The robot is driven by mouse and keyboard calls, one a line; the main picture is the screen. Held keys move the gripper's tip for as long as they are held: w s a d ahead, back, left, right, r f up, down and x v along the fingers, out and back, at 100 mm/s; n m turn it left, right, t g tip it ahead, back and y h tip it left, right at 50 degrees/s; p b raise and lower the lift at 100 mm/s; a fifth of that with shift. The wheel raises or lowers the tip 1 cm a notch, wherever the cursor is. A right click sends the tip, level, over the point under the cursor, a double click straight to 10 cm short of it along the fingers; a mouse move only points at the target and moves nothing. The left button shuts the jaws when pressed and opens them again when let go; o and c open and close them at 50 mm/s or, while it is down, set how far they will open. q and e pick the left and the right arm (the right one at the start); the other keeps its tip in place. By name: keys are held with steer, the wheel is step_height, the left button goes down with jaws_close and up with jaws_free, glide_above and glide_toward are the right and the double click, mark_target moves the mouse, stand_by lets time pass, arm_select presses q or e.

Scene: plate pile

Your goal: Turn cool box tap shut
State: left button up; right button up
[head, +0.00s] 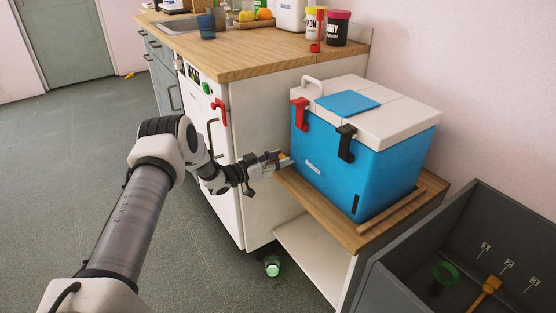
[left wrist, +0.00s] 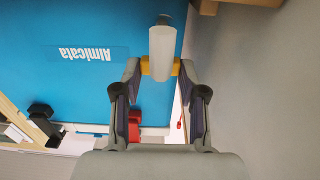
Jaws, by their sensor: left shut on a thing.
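The cool box (head: 355,155) is blue with a white lid and stands on a low wooden-topped stand. Its tap (left wrist: 162,50) shows in the left wrist view as a pale grey spout with a yellow handle (left wrist: 146,67) across it. In the head view the tap is small and partly hidden by my gripper at the box's left side. My left gripper (head: 277,159) is at the tap, and the left wrist view shows its two fingertips (left wrist: 160,69) closed on either side of the yellow handle. My right gripper is not in view.
A green glass (head: 272,266) is on the floor below the tap. The white cabinet (head: 258,120) with its wooden worktop (head: 240,58) stands close behind my gripper. A dark grey bin (head: 470,225) is at the right.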

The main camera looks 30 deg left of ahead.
arm_select(q)
steer(key=o, duration=1.1)
steer(key=shift+o, duration=0.2)
steer(key=v, duration=1.2)
steer(key=shift+f, duration=0.1)
